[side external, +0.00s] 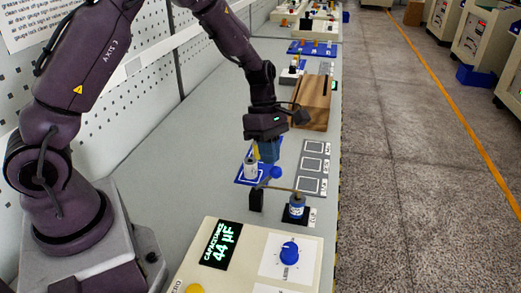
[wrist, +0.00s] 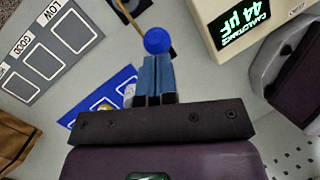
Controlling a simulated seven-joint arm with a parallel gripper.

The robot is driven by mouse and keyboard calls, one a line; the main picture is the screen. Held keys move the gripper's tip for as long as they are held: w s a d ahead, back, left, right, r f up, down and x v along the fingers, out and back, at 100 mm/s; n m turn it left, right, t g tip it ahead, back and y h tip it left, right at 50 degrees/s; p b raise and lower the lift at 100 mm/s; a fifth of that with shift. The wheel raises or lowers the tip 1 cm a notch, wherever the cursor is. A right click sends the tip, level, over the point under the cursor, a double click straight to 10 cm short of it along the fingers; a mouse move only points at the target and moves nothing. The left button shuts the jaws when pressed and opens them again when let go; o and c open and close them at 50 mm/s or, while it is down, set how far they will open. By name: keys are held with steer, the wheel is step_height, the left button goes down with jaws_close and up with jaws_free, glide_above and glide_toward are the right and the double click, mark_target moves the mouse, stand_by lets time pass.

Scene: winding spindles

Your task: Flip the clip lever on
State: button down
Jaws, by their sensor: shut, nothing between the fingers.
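The clip lever ends in a round blue knob (side external: 276,172), which also shows in the wrist view (wrist: 158,40). A thin tan rod (wrist: 128,14) runs beside the knob. In the side view the rod reaches from a black post (side external: 257,199) towards a blue-and-white cylinder (side external: 296,207) standing on a black pad. My gripper (side external: 268,160) points down with its blue fingers together and empty. In the wrist view its fingertips (wrist: 155,60) are right at the knob. Whether they touch it I cannot tell.
A display box (side external: 221,243) reading 44 µF, with a blue dial (side external: 290,253), stands in front. Labelled grey trays (side external: 311,165) lie at the right edge. A white cylinder (side external: 250,167) stands on a blue mat behind the post. A brown wooden box (side external: 312,100) stands farther back.

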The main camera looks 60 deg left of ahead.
steer(key=shift+w+d+f, duration=0.2)
steer(key=shift+w+d, duration=0.15)
steer(key=shift+w, duration=0.05)
stand_by(0.5)
steer(key=shift+a+r, duration=0.3)
steer(key=shift+a, duration=0.05)
steer(key=v, duration=1.2)
steer(key=shift+w+a, duration=0.15)
steer(key=shift+w, duration=0.25)
